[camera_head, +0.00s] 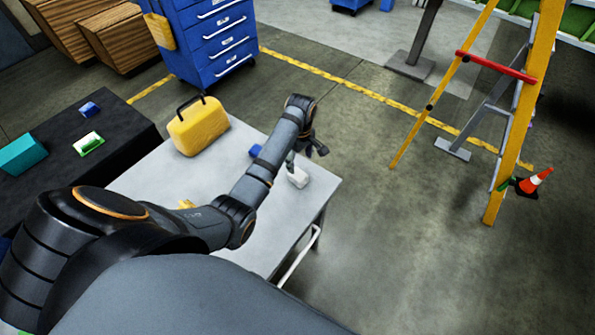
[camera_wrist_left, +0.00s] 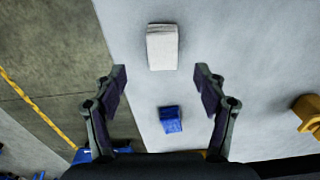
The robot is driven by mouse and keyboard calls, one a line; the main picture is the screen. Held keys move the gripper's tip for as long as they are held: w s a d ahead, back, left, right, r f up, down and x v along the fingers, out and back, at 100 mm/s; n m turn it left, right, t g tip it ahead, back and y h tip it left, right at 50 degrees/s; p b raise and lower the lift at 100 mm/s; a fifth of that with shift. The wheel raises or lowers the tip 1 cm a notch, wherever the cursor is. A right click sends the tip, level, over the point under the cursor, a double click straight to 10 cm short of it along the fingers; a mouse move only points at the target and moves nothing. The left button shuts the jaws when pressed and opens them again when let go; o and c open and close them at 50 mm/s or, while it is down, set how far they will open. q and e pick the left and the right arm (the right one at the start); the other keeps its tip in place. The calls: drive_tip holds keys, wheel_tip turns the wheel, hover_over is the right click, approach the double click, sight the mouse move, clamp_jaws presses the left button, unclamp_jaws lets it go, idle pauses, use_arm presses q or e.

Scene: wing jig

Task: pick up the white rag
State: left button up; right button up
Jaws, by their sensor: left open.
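The white rag (camera_head: 298,177) is a small folded block near the right edge of the light grey table (camera_head: 330,185). In the left wrist view the rag (camera_wrist_left: 162,47) lies at the top, beyond the fingertips and roughly centred between them. My left gripper (camera_head: 306,148) is above the table by the rag and partly covers it in the head view. In the left wrist view its fingers (camera_wrist_left: 161,82) are spread wide with nothing between the tips. My right gripper is out of view.
A small blue item (camera_head: 255,150) lies near the rag and shows between the fingers in the wrist view (camera_wrist_left: 170,120). A yellow case (camera_head: 198,125) stands at the table's back. A small yellow item (camera_head: 186,204) is partly hidden by my arm. A yellow ladder (camera_head: 515,120) stands right.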

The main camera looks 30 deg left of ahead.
sight(298, 175)
use_arm(q)
wheel_tip(298, 175, down, 3)
drive_tip(key=shift+s+r, duration=0.1)
drive_tip(key=shift+s, duration=0.05)
drive_tip(key=f, duration=0.1)
drive_tip(key=f+p, duration=0.1)
drive_tip(key=f, duration=0.1)
drive_tip(key=shift+a, duration=0.2)
wheel_tip(298, 175, down, 3)
drive_tip(key=shift+f, duration=0.2)
drive_tip(key=c, duration=1.2)
drive_tip(key=shift+c, duration=0.2)
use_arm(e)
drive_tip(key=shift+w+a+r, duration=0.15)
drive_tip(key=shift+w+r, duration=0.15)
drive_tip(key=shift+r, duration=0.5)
use_arm(q)
drive_tip(key=shift+r, duration=0.2)
